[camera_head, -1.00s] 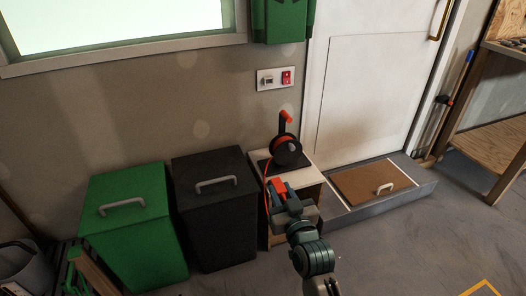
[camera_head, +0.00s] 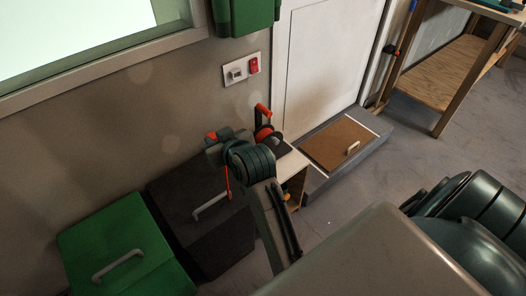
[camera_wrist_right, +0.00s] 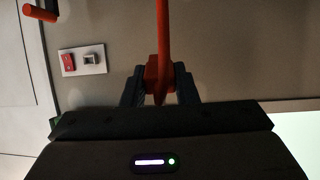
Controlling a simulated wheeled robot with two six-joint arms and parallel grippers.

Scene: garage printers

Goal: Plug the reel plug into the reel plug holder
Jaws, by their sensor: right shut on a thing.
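The orange-red reel plug (camera_head: 211,136) is held in my right gripper (camera_head: 213,142), in front of the wall and left of the reel. In the right wrist view the dark fingers are closed on the plug (camera_wrist_right: 152,72) from both sides, and its orange cable runs up out of frame. A wall plate (camera_head: 241,69) with a pale socket and a red switch, which looks like the reel plug holder, is above and right of the gripper. The plate (camera_wrist_right: 82,60) shows left of the plug in the wrist view, apart from it. My left gripper is not in view.
The orange and black cable reel (camera_head: 266,134) stands on a small cabinet, partly hidden by my right arm. A black bin (camera_head: 185,195) and a green bin (camera_head: 115,240) stand along the wall. A green box (camera_head: 245,15) hangs above the plate. Floor is open at the right.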

